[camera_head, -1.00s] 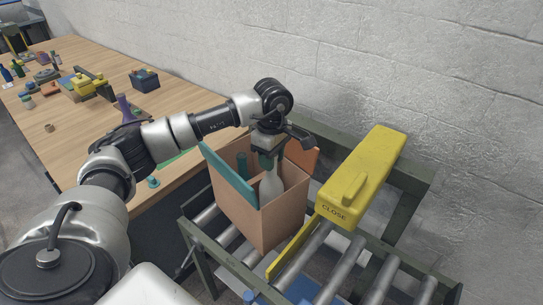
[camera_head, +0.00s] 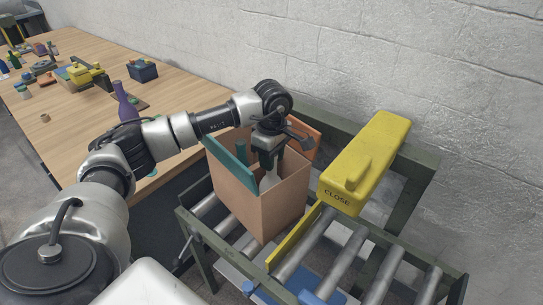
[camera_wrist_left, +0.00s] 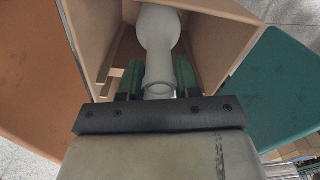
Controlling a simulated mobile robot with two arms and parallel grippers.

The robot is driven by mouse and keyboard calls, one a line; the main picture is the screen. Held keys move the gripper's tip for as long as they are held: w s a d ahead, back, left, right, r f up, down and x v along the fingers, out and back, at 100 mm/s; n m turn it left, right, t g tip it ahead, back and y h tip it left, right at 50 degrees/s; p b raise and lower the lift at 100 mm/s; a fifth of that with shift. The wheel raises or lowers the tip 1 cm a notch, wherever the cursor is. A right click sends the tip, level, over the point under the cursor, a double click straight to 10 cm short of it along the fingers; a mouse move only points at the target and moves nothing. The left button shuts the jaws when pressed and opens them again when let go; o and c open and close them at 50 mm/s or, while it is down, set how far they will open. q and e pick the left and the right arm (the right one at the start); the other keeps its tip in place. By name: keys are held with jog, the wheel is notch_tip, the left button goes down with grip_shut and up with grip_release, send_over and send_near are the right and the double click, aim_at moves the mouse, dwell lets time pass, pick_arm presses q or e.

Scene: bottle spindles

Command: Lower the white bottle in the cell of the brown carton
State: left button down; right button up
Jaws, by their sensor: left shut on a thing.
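The brown carton (camera_head: 262,212) stands open on the roller conveyor, with a teal flap (camera_head: 229,163) and an orange flap (camera_head: 303,137) spread outward. My left gripper (camera_head: 268,160) points down into its opening and is shut on the neck of the white bottle (camera_head: 268,183). In the left wrist view the green fingertips (camera_wrist_left: 158,80) sit on both sides of the neck, and the bottle body (camera_wrist_left: 160,30) is down between the carton walls. Its base is hidden, so I cannot tell whether it touches the floor.
A yellow block marked CLOSE (camera_head: 364,165) stands right of the carton, close to it. A yellow rail (camera_head: 294,241) runs along the rollers. A wooden table (camera_head: 95,125) at the left holds a purple bottle (camera_head: 125,104) and several other objects. A wall rises behind.

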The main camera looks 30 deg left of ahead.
pick_arm(q)
jog(key=shift+f+b, duration=1.55)
jog(key=shift+f, duration=0.65)
jog(key=c, duration=0.7)
grip_release()
jog(key=shift+f, duration=0.1)
jog(key=shift+r+p, duration=8.75)
jog(key=shift+r, duration=5.2)
